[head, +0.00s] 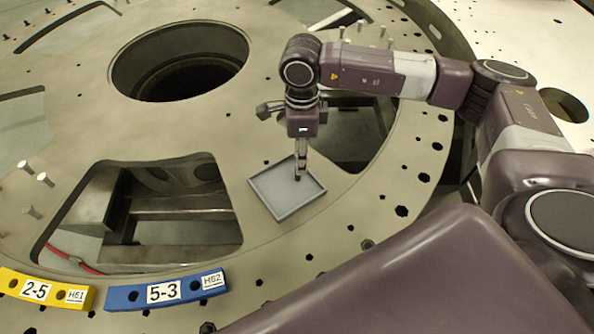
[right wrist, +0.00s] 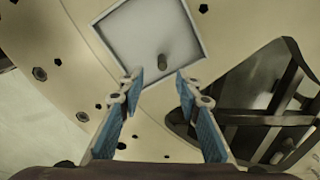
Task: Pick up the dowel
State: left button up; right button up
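The dowel (right wrist: 163,62) is a short, dark olive-grey peg on the floor of a shallow grey tray (head: 268,196). It looks upright or nearly so in the right wrist view, where the tray (right wrist: 138,38) fills the top middle. My right gripper (head: 300,175) points down over the tray. Its two blue-padded fingers are open, with nothing between the pads. In the right wrist view the gripper (right wrist: 160,82) has the dowel just beyond its fingertips, roughly centred between them and not touched. In the head view the dowel cannot be told apart from the fingers. My left gripper is not in view.
The tray lies on a large beige turret plate (head: 345,205) with bolt holes and large cut-outs (head: 145,215). A yellow block (head: 45,290) and a blue block (head: 165,291) sit at the front left. Several upright pegs (head: 45,180) stand at the left.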

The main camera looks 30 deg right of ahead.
jog(key=f, duration=0.1)
jog(key=f+p, duration=0.1)
jog(key=f, duration=0.1)
jog(key=f+p, duration=0.1)
jog(key=shift+w+a+f, duration=0.2)
jog(key=shift+w+f, duration=0.1)
jog(key=shift+f+p, duration=0.3)
jog(key=shift+f, duration=0.3)
grip_shut()
